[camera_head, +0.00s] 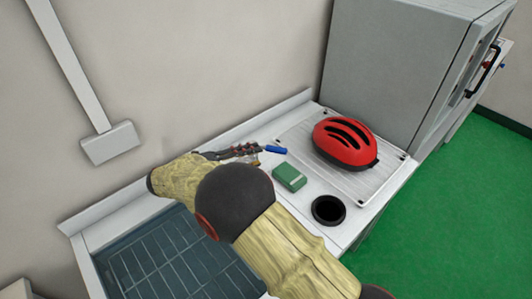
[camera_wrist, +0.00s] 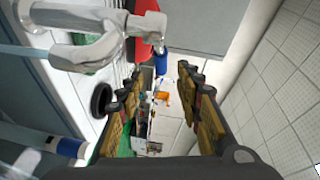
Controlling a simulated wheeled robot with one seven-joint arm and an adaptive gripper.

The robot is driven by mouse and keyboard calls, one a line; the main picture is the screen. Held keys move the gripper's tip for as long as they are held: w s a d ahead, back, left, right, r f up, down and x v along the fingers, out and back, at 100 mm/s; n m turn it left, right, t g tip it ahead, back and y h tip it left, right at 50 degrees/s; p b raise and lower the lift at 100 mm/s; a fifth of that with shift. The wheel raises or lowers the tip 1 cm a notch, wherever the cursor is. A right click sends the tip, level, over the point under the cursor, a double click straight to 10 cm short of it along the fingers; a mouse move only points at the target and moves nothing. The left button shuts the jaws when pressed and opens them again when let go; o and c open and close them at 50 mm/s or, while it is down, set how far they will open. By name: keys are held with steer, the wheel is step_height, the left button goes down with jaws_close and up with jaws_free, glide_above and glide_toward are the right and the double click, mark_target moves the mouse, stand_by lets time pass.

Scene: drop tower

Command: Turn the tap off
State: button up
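A pale metal tap (camera_wrist: 95,45) fills the upper left of the wrist view, with a curved spout and jointed body. A short blue cylinder (camera_wrist: 162,62), possibly the tap's lever grip, shows between my fingertips; a blue piece (camera_head: 276,150) also shows just beyond the fingers in the head view. My gripper (camera_wrist: 160,75) is open, its two fingers apart with nothing clasped. My arm hides most of the tap there. I cannot tell whether a finger touches the blue piece.
The sink (camera_head: 175,265) lies at lower left under my arm. A green box (camera_head: 290,177), a black round cup or hole (camera_head: 328,209) and a red helmet (camera_head: 345,142) are on the counter. A grey cabinet (camera_head: 395,70) stands behind; the wall (camera_head: 220,60) is close to my gripper.

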steer(key=shift+v, duration=1.55)
